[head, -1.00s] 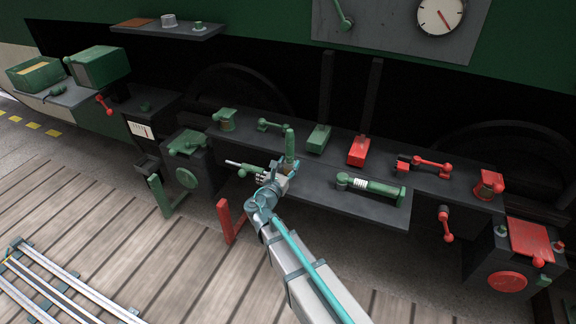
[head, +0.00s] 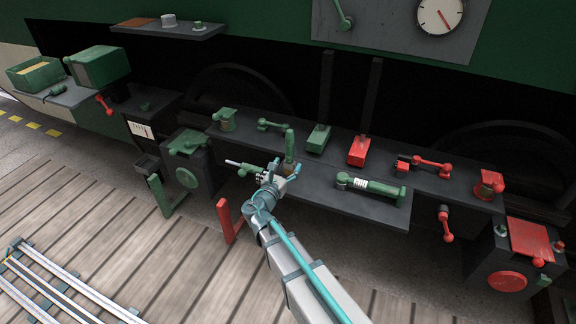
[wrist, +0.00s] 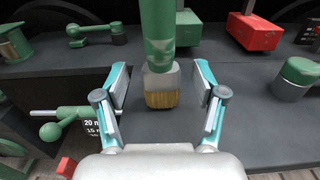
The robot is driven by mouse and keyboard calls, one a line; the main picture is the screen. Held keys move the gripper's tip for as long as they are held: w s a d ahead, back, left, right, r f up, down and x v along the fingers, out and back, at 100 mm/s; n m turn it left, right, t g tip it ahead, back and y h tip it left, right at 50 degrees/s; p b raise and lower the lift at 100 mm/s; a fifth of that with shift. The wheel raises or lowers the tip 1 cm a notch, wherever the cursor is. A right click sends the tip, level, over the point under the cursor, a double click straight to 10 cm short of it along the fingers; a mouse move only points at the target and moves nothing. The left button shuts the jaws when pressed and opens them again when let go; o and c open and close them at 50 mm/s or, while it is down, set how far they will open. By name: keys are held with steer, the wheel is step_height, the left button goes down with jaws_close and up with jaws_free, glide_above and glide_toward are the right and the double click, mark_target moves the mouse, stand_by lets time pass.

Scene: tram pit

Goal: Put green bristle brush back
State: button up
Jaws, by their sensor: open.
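The green bristle brush (head: 290,146) stands upright at the front of the dark bench, handle up. In the wrist view the brush (wrist: 158,40) shows a green handle, a pale ferrule and tan bristles pointing down. My gripper (wrist: 161,88) is open, one finger on each side of the brush's lower part. I see gaps between the fingers and the brush, so it is not gripped. I cannot tell how deep the brush sits between the fingers. In the head view my gripper (head: 279,173) hides the bristles.
A green tool with a metal rod (head: 247,168) lies left of my gripper. Green and red blocks (head: 358,151) stand behind. A small shelf (head: 165,29) is at upper left.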

steer(key=v, duration=1)
steer(key=shift+s, duration=0.4)
steer(key=f+m+g, duration=0.1)
steer(key=m, duration=0.1)
steer(key=s+d+f+m+g, duration=0.1)
steer(key=f+m, duration=0.1)
steer(key=d+f+m, duration=0.1)
steer(key=f+m, duration=0.1)
steer(key=shift+s+m+g, duration=0.3)
steer(key=shift+g, duration=0.1)
steer(key=s+d+f+m+g+p, duration=0.1)
steer(key=s+d+f+m+g, duration=0.5)
steer(key=f, duration=0.4)
steer(key=s+d+f+m+g+p, duration=0.1)
steer(key=s+d+f+m+g, duration=0.5)
steer(key=f, duration=0.4)
steer(key=s+d+f+m+g+y+p, duration=0.2)
steer(key=s+d+m+g, duration=0.1)
steer(key=s, duration=0.6)
steer(key=s+d+f+m+g+y+p, duration=0.2)
steer(key=s+d+m, duration=0.3)
steer(key=s, duration=0.5)
steer(key=s+d+f+m+g+y+p, duration=0.2)
steer(key=s+d+f+m+g, duration=0.1)
steer(key=s, duration=0.7)
steer(key=shift+s+d+f+m+g, duration=0.2)
steer(key=shift+d+f+m+g, duration=0.25)
steer(key=shift+m, duration=0.75)
